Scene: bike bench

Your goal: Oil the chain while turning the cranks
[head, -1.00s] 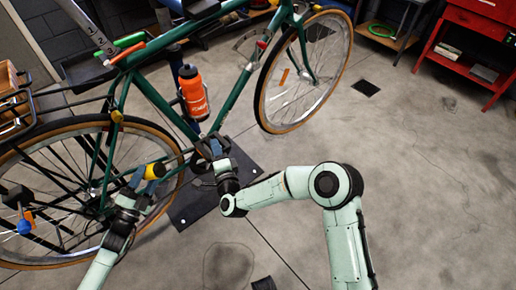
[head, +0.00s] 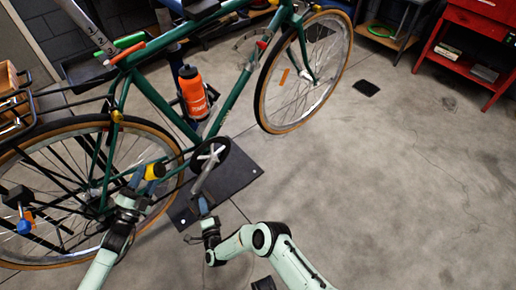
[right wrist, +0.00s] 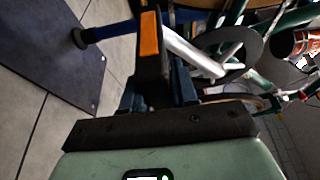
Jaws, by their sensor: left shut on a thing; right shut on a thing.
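The green bike's silver crank (head: 205,172) points down and slightly left from the dark chainring (head: 222,150). My right gripper (head: 207,220) is shut at the crank's lower end, on the pedal. In the right wrist view the dark pedal with its orange reflector (right wrist: 149,33) sits at the jaws, and the silver crank (right wrist: 195,50) runs to the right. My left gripper (head: 142,180) is shut on a small yellow bottle (head: 154,171) beside the rear wheel, near the lower chain run. The chain is too thin to make out clearly, and the bottle's tip is unclear.
The rear wheel (head: 90,225) is beside my left arm. A dark plate (head: 232,178) lies on the floor under the cranks. An orange water bottle (head: 192,92) is on the frame. A red bench (head: 470,45) stands far right. The floor between is mostly clear.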

